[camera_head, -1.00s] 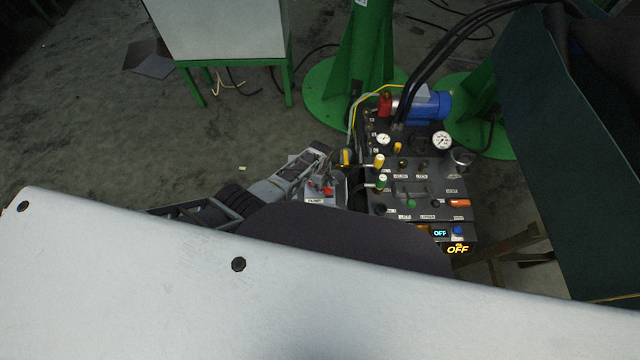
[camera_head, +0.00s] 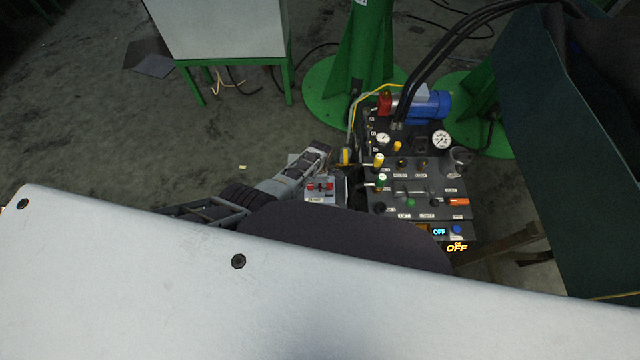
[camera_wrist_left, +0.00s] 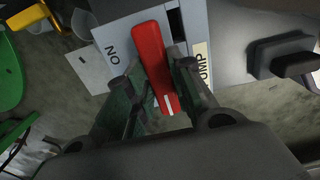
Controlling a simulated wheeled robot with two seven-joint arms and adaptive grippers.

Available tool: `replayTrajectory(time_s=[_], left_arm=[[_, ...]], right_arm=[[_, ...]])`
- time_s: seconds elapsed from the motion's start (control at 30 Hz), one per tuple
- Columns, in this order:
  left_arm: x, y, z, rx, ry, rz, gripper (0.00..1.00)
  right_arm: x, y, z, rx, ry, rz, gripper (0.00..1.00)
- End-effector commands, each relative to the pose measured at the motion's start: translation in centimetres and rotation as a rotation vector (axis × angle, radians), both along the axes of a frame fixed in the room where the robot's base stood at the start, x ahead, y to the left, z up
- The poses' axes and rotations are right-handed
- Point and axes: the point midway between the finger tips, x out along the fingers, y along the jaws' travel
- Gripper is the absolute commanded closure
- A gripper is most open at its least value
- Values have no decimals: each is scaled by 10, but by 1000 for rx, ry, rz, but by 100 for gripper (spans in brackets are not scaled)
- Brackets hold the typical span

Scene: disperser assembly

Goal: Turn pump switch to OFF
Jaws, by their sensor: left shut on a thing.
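The pump switch box (camera_head: 325,196) is light grey and has a white label, at the left side of the dark control panel in the head view. In the left wrist view the box (camera_wrist_left: 200,22) carries an "ON" mark and a partly hidden "PUMP" label. Its red switch handle (camera_wrist_left: 150,50) stands tilted, with a white line near its lower end. My left gripper (camera_wrist_left: 158,82) is shut on this handle, one dark finger on each side. In the head view my left gripper (camera_head: 318,176) is at the box, small and partly unclear. My right gripper is out of view.
The control panel (camera_head: 400,228) with gauges, knobs, a blue motor (camera_head: 425,105) and glowing "OFF" displays (camera_head: 440,232) stands to the right of the box. Black hoses (camera_head: 440,55) rise above it. A white surface (camera_head: 130,270) fills the foreground.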

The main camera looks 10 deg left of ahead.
Motion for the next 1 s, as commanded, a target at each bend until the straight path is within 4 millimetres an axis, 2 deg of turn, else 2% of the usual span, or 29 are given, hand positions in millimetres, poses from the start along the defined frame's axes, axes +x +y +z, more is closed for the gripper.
replayTrajectory(time_s=[0.23, 0.27, 0.43, 1.0], left_arm=[[0, 1, 0, 2, 1, 5, 100], [0, 1, 0, 2, 1, 5, 76], [0, 1, 0, 1, 1, 3, 55], [0, 1, 0, 1, 0, -38, 55]], right_arm=[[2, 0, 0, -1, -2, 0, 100], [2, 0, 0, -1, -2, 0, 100], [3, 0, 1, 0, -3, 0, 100], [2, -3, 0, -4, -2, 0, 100]])
